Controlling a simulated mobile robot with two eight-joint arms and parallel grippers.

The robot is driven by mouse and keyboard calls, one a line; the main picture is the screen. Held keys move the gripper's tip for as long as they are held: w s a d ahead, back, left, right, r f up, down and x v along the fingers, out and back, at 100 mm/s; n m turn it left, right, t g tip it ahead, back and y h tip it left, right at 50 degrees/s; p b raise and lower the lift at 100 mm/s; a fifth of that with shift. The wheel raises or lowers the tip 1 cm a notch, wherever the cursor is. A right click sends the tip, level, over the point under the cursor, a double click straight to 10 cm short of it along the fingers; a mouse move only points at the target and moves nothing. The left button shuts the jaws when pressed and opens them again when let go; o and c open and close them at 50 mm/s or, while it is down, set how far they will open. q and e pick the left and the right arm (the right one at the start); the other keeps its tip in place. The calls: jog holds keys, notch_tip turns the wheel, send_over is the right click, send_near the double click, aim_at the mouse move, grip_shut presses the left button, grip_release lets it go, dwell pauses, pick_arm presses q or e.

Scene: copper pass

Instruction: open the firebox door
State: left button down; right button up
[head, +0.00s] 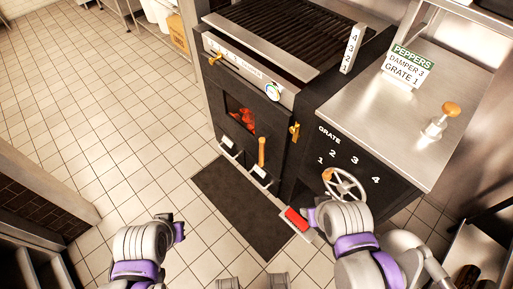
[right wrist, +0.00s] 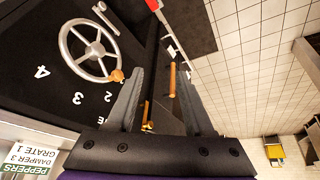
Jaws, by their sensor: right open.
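The firebox door (head: 237,138) is a dark panel with a window showing glowing coals, and it looks shut. A wooden bar handle (head: 262,151) stands out from its front; it also shows between my fingers in the right wrist view (right wrist: 172,80), beyond them. A brass-coloured latch (head: 295,131) sits at the door's right edge. My right gripper (right wrist: 159,78) is open and empty, apart from the handle; in the head view its fingers are mostly hidden by my arm. My left gripper (head: 170,222) is low at the left, away from the door; its fingers are unclear.
A spoked grate wheel (head: 344,184) with a wooden knob is on the right panel, close to my right arm. A red-topped bar (head: 297,219) lies low near my right gripper. A dark mat (head: 240,207) lies before the door. Tiled floor (head: 100,120) at left is clear.

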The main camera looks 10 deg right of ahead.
jog(key=w+d+f+n+h+b, duration=0.15)
jog(key=w+f+n+b, duration=0.3)
jog(key=f+b, duration=0.45)
jog(key=w+f+n+h, duration=0.35)
jog(key=w+n, duration=0.25)
jog(key=w, duration=0.8)
jog(key=n+t+h, duration=0.5)
jog(key=n, duration=0.6)
send_near(261, 153)
jog(key=d+r, duration=0.5)
jog(key=d, duration=0.3)
jog(key=a+f+n+t+h, duration=0.2)
jog(key=a+f+n+t, duration=0.2)
jog(key=a+f+n, duration=0.3)
jog(key=shift+m+y, duration=0.3)
jog(key=shift+m, duration=0.15)
jog(key=x, duration=0.6)
jog(key=f+x, duration=0.1)
jog(key=x, duration=0.2)
jog(key=shift+w+d+f, duration=0.1)
jog(key=shift+w+d, duration=0.1)
jog(key=shift+d, duration=0.05)
pick_arm(q)
notch_tip(261, 153, down, 12)
jog(key=shift+s, duration=0.35)
